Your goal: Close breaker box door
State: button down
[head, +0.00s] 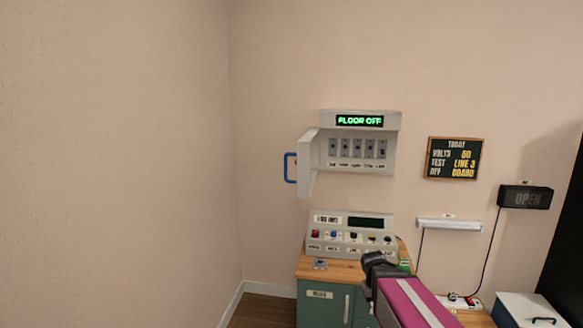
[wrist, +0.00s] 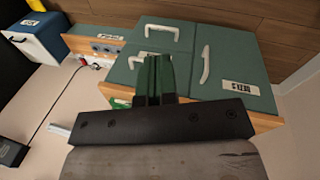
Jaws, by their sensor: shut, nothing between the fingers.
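The breaker box (head: 392,150) is a pale box on the back wall with a green-lit "FLOOR OFF" display and a row of several switches. Its door (head: 308,165) stands open, swung out on the left side, so the switches show. My gripper (head: 371,262) is low in the head view, below and right of the box, in front of the console and apart from the door. In the wrist view, its fingers (wrist: 154,75) are shut together and empty, with the green cabinet (wrist: 230,55) beyond them. The breaker box is not in the wrist view.
A console (head: 330,243) with buttons stands on the wooden-topped cabinet below the box. A letter board (head: 455,158), a wall lamp (head: 449,225) and an "OPEN" sign (head: 525,197) are right. The left wall is bare.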

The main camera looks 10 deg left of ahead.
jog(key=w+a+r+n+t+h, duration=0.2)
jog(key=w+a+r, duration=0.35)
jog(key=a, duration=0.25)
jog(key=w+a+r+n+t+h, duration=0.2)
jog(key=w+a+r, duration=0.2)
jog(key=a+r, duration=0.35)
jog(key=w+a+r+n+t+h, duration=0.25)
jog(key=w+a+r, duration=0.2)
jog(key=a, duration=0.35)
jog(key=s+a+r+n+t+h, duration=0.15)
jog(key=a+r+t, duration=0.25)
jog(key=a+r, duration=0.8)
jog(key=s+a+r+n+t, duration=0.1)
jog(key=s+a+r+t, duration=0.25)
jog(key=a+r, duration=0.85)
jog(key=f+x, duration=0.2)
jog(key=x, duration=1)
jog(key=shift+s+d, duration=0.15)
jog(key=shift+d, duration=0.2)
jog(key=shift+d, duration=0.1)
